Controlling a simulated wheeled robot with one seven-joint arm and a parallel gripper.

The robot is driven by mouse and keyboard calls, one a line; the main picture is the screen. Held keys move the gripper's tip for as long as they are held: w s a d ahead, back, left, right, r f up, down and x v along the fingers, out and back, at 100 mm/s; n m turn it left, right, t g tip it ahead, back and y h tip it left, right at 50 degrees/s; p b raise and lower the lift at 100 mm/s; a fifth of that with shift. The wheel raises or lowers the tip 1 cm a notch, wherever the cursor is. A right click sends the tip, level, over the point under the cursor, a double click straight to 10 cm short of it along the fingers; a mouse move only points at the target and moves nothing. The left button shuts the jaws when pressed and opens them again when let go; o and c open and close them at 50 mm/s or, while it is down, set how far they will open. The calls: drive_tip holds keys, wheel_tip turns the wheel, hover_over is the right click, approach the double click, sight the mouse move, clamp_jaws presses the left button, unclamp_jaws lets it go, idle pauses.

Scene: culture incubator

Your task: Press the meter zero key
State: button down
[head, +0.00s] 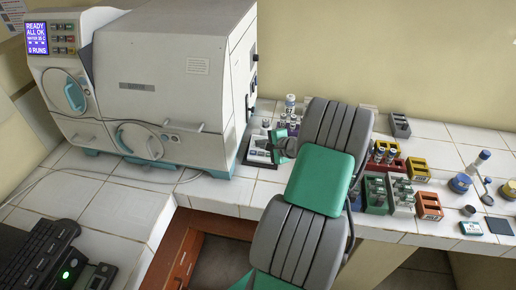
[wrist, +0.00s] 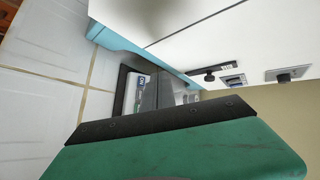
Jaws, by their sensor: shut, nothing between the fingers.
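A small pale meter (head: 260,150) with a dark display area lies on a dark mat, beside the right side of the big white machine. My gripper (head: 276,146) is shut and empty, over or just beside the meter's right part; I cannot tell whether it touches it. The wrist view shows part of the meter (wrist: 136,92) past the grey fingers of my gripper (wrist: 158,92). The fingers and green hand hide the rest. The zero key cannot be made out in either view.
The white machine (head: 170,85) stands close on the left. Vials, including a white-capped one (head: 290,103), stand just behind the meter.

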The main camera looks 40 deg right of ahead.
drive_tip(key=shift+a, duration=0.1)
drive_tip(key=b, duration=0.6)
hover_over(261, 154)
drive_tip(key=s+a, duration=0.2)
drive_tip(key=s, duration=0.1)
drive_tip(key=f, duration=0.6)
drive_tip(key=shift+w+d+f, duration=0.1)
drive_tip(key=shift+w+f, duration=0.1)
drive_tip(key=shift+f, duration=0.15)
drive_tip(key=shift+w+d+f+b, duration=0.25)
drive_tip(key=shift+d+f+b, duration=0.15)
drive_tip(key=shift+f+b, duration=0.15)
drive_tip(key=shift+f, duration=0.1)
drive_tip(key=shift+w+d+f+b, duration=0.15)
drive_tip(key=shift+f+b, duration=0.15)
drive_tip(key=shift+b, duration=0.05)
drive_tip(key=shift+w+d+f+b, duration=0.1)
drive_tip(key=shift+f+b, duration=0.2)
drive_tip(key=shift+f, duration=0.05)
idle(0.6)
drive_tip(key=shift+s+a+r+p, duration=0.15)
drive_tip(key=shift+r+p, duration=0.15)
drive_tip(key=shift+r, duration=0.05)
drive_tip(key=shift+s+a+r+p, duration=0.1)
drive_tip(key=shift+r+p, duration=0.2)
drive_tip(key=shift+r, duration=0.05)
